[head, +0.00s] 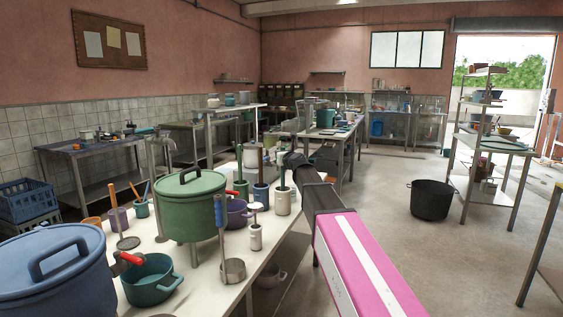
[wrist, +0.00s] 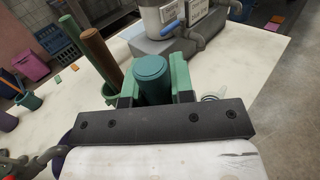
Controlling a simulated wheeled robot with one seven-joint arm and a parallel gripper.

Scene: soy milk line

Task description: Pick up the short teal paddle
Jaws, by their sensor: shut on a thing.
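In the wrist view my gripper (wrist: 154,84) has its two green fingers shut on the teal paddle (wrist: 151,72). Only a thick, round-topped teal part of it shows between the fingers. Its lower part is hidden behind the dark gripper bar, so I cannot tell whether it touches anything below. In the head view my arm reaches over the right side of the white table (head: 210,268). Its dark end covers the fingers, and I cannot make out the held paddle there.
A green pot (head: 192,205), a blue pot (head: 55,275) and a teal pan (head: 150,280) crowd the table. A cream crock (head: 283,202) holds a dark green stick. In the wrist view, green (wrist: 76,38) and brown (wrist: 101,55) sticks stand left of my gripper; a grey block (wrist: 165,48) lies beyond.

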